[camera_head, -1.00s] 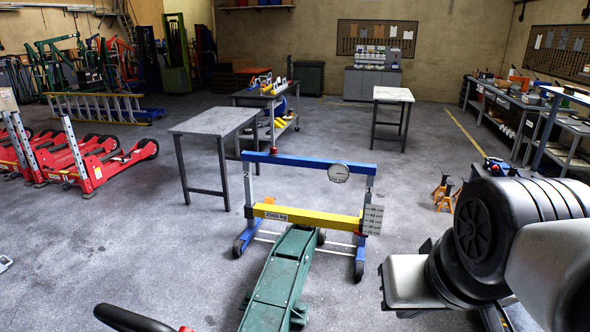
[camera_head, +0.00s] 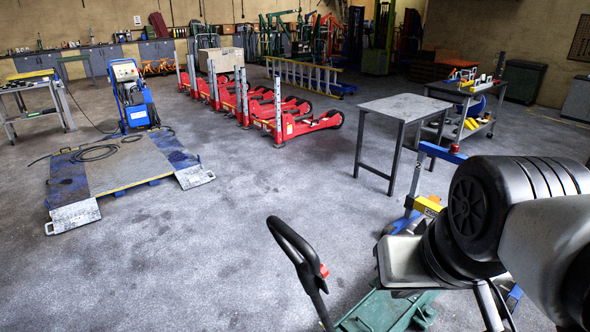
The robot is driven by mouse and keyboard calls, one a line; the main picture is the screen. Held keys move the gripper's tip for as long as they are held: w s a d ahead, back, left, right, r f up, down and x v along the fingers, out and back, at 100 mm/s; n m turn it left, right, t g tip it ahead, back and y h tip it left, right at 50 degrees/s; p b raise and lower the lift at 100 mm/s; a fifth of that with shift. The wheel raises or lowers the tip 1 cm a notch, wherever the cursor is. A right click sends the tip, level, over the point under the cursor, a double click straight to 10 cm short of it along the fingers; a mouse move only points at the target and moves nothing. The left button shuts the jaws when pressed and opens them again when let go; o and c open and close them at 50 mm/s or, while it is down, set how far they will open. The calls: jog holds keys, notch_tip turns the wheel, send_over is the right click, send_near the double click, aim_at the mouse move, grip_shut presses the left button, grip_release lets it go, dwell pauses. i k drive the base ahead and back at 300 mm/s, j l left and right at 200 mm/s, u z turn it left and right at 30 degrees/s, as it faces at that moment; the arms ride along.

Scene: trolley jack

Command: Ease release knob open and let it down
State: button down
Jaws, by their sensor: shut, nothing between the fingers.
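The green trolley jack (camera_head: 385,314) is at the bottom, partly cut off by the frame edge and partly behind my arm. Its black handle (camera_head: 292,243) rises in a loop at bottom centre. A small red part (camera_head: 323,271) shows beside the handle; I cannot tell if it is the release knob. The blue load frame (camera_head: 440,153) with its yellow beam (camera_head: 428,206) stands beyond the jack, mostly hidden by my arm. My arm fills the lower right; no gripper fingers show.
A grey table (camera_head: 405,106) stands behind the load frame. Red wheeled lifts (camera_head: 300,125) stand at the back centre. A low platform (camera_head: 125,170) with a blue machine (camera_head: 135,105) is at left. The floor between is clear.

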aim_at(323, 272)
jog(key=u, duration=0.6)
jog(key=l+u, duration=0.3)
jog(key=u, duration=0.15)
jog(key=l+u, duration=0.3)
jog(key=u, duration=0.15)
jog(key=l+u, duration=0.15)
jog(key=l, duration=0.4)
jog(key=k+l+u, duration=0.15)
jog(key=l, duration=0.4)
jog(key=k+l, duration=0.1)
jog(key=l, duration=0.35)
jog(key=k+l, duration=0.15)
jog(key=l, duration=0.3)
